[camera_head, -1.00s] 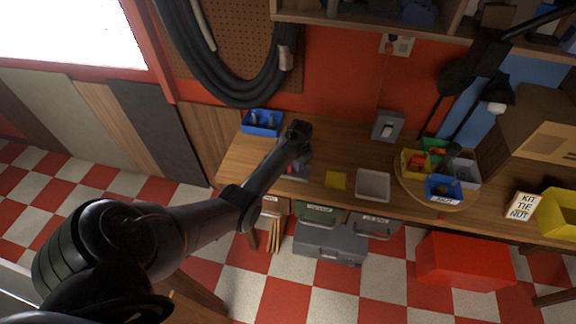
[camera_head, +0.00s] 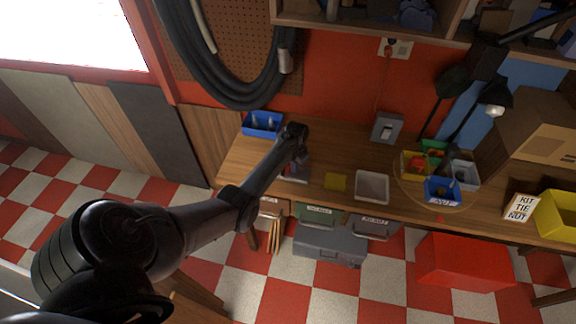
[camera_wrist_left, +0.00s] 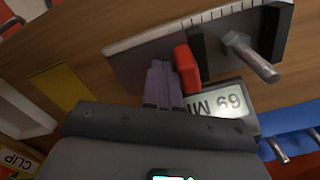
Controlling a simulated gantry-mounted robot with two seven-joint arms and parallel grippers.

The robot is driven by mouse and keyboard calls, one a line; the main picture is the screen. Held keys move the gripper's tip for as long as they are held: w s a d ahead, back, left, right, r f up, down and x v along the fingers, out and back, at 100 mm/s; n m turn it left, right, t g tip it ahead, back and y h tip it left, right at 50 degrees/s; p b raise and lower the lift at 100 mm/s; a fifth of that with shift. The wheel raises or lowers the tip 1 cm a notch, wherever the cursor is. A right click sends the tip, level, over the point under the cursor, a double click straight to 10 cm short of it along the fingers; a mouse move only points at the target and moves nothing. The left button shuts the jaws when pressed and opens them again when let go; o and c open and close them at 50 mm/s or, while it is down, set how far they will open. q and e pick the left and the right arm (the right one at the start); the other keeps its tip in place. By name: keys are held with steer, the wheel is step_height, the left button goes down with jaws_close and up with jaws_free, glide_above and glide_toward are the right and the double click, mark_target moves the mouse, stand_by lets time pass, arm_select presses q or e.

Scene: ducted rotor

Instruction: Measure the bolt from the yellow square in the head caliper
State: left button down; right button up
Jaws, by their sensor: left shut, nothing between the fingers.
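In the left wrist view, the caliper (camera_wrist_left: 142,50) lies on the bench, with a pale scale strip, two dark jaws, a red block (camera_wrist_left: 187,68) and a display (camera_wrist_left: 222,103) whose upside-down digits are partly hidden. A grey bolt (camera_wrist_left: 252,57) lies between the jaws; I cannot tell whether both touch it. My left gripper (camera_wrist_left: 160,68) is shut and empty, its fingertips beside the red block; contact is unclear. The yellow square (camera_head: 336,182) looks bare; it also shows in the wrist view (camera_wrist_left: 62,88). In the head view, my arm mostly hides the caliper (camera_head: 298,174). My right gripper is out of view.
A blue bin (camera_head: 262,124) with bolts stands behind the caliper. A white tray (camera_head: 372,187) is right of the yellow square. A round board (camera_head: 407,192) with several coloured bins stands farther right. A grey switch box (camera_head: 387,128) is at the back.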

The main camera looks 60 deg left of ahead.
arm_select(q)
steer(key=shift+s+a+p, duration=0.4)
steer(key=shift+s+a, duration=0.15)
steer(key=shift+s, duration=0.1)
stand_by(0.3)
steer(key=shift+s+a, duration=0.2)
steer(key=shift+s+a+p, duration=0.7)
steer(key=shift+s+p, duration=0.05)
steer(key=shift+s, duration=0.1)
steer(key=shift+w+d, duration=0.3)
steer(key=shift+w, duration=0.05)
stand_by(0.7)
steer(key=shift+r, duration=0.1)
